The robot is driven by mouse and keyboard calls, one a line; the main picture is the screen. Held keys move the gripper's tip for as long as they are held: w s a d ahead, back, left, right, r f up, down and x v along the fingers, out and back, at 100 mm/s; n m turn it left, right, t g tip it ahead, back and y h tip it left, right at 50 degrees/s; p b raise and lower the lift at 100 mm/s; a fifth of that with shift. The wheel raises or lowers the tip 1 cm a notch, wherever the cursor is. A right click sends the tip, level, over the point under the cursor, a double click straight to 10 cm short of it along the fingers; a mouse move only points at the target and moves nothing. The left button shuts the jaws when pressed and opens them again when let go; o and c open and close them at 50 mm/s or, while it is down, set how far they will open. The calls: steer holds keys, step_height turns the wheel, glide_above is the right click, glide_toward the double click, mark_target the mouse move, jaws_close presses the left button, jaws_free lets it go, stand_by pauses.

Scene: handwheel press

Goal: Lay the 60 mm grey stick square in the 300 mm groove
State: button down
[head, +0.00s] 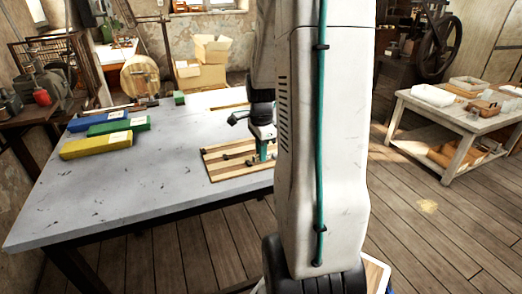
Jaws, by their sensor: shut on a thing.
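The wooden board (222,169) with light and dark stripes lies on the grey table, partly hidden behind my arm. Several small dark pieces lie on it; I cannot tell what they are, nor which stripe is the 300 mm groove. My gripper (264,155) points down over the board, close to its surface and beside my white arm link, which hides part of the view. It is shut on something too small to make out. I cannot pick out the 60 mm grey stick for certain.
Blue (99,118), green (118,127) and yellow (97,146) blocks with white labels lie at the table's left. A small green block (179,98) stands at the far edge. The front of the grey table (110,196) is clear. A side table (440,112) with trays stands right.

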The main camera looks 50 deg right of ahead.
steer(key=shift+f, duration=0.3)
steer(key=c, duration=0.9)
jaws_free()
steer(key=shift+r, duration=0.1)
steer(key=shift+r, duration=3.4)
